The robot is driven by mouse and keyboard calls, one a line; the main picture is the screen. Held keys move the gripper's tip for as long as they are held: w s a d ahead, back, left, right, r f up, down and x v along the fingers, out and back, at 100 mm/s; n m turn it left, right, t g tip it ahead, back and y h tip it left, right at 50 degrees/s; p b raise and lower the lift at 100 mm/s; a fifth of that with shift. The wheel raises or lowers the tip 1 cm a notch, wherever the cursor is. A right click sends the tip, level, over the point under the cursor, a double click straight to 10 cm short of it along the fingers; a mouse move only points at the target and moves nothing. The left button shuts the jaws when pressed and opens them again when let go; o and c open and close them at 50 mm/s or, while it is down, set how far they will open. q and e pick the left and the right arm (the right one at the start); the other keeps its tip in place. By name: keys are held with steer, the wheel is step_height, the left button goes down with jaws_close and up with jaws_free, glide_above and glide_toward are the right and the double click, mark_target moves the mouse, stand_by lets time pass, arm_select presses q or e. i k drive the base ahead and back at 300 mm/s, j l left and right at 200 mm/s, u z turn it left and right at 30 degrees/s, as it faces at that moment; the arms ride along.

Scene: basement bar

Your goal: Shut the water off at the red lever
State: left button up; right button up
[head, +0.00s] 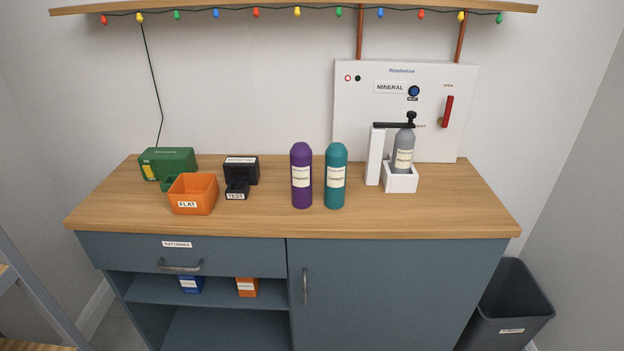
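The red lever (447,111) is on the right part of a white panel (350,115) that stands at the back right of the counter. The lever is close to upright, with its top tilted slightly right. A small label above it reads "OPEN". Another label lower down is partly hidden behind the grey bottle's top. Copper pipes (461,38) run up from the panel's top edge. Neither of my grippers is in the head view.
A grey bottle (402,158) stands in a white holder (401,183) in front of the panel, left of the lever. Purple (301,176) and teal (335,178) bottles stand mid-counter. An orange bin (186,188) is at left. The counter's right end is clear.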

mark_target(443, 122)
steer(key=i+l+z, duration=0.25)
steer(key=i+l, duration=0.15)
steer(key=i+l+z, duration=0.25)
steer(key=i, duration=0.25)
steer(key=l, duration=0.1)
